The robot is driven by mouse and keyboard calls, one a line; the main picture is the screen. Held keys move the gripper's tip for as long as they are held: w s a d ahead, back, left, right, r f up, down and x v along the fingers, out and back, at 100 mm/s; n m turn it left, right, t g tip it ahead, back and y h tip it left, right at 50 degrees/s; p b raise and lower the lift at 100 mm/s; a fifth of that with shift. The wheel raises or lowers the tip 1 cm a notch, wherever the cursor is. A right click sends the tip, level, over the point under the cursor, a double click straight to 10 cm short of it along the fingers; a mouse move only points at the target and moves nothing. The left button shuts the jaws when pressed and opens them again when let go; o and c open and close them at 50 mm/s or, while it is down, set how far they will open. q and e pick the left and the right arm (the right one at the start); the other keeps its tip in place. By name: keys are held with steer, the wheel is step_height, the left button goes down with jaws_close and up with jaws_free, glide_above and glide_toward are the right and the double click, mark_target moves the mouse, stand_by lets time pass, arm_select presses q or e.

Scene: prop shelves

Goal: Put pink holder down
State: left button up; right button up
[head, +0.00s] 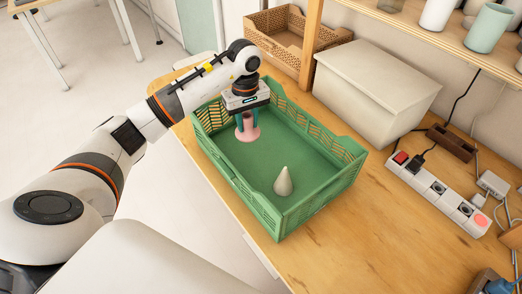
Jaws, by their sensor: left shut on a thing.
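The pink holder (247,133) is in the head view, over the back left part of the green crate (273,217). My left gripper (246,113) points down and is shut on the holder's upper part. The holder looks upright with its wide flange at the bottom. I cannot tell whether its base touches the crate floor. The gripper fingers hide part of its top. My right gripper is not in view.
A pale cone (283,182) stands in the crate's front right part. A white lidded box (372,92), a brown basket (284,40) and a power strip (437,190) lie around it. A shelf (431,36) with cups overhangs at the upper right. The crate's middle is clear.

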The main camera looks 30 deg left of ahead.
mark_target(248, 132)
arm_select(q)
step_height(248, 132, down, 4)
steer(key=shift+f+p, duration=0.15)
steer(key=shift+p, duration=0.15)
step_height(248, 132, down, 3)
steer(key=shift+f+p, duration=0.1)
steer(key=shift+p, duration=0.2)
steer(key=shift+f, duration=0.2)
steer(key=o, duration=1.1)
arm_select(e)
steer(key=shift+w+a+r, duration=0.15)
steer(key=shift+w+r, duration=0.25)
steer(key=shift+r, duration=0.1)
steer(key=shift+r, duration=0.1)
arm_select(q)
steer(key=shift+r, duration=0.25)
step_height(248, 132, up, 12)
steer(key=shift+f+b, duration=0.1)
steer(key=shift+b, duration=0.95)
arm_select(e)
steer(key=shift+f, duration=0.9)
